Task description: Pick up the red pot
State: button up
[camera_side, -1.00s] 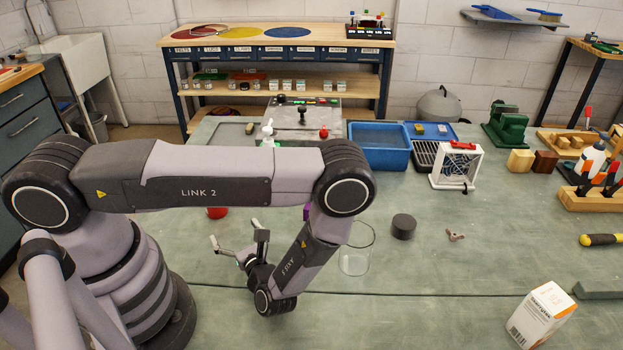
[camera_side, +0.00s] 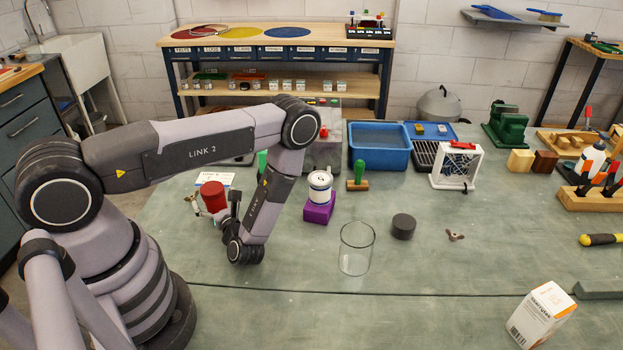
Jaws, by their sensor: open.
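The red pot (camera_side: 212,196) stands on the green bench left of centre, close to my arm. My gripper (camera_side: 214,205) is open beside it, with one finger showing to the pot's left and the other to its right. The pot appears to lie between the fingers, but I cannot tell whether either one touches it. The pot's lower part is partly hidden by the gripper.
A white tin (camera_side: 320,186) on a purple block (camera_side: 318,211) stands right of my forearm. A clear glass beaker (camera_side: 356,250) and a dark grey cylinder (camera_side: 403,226) stand farther right. The bench front is mostly clear.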

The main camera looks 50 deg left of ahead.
jog(key=shift+a, duration=0.25)
jog(key=c, duration=1.3)
jog(key=shift+r, duration=0.15)
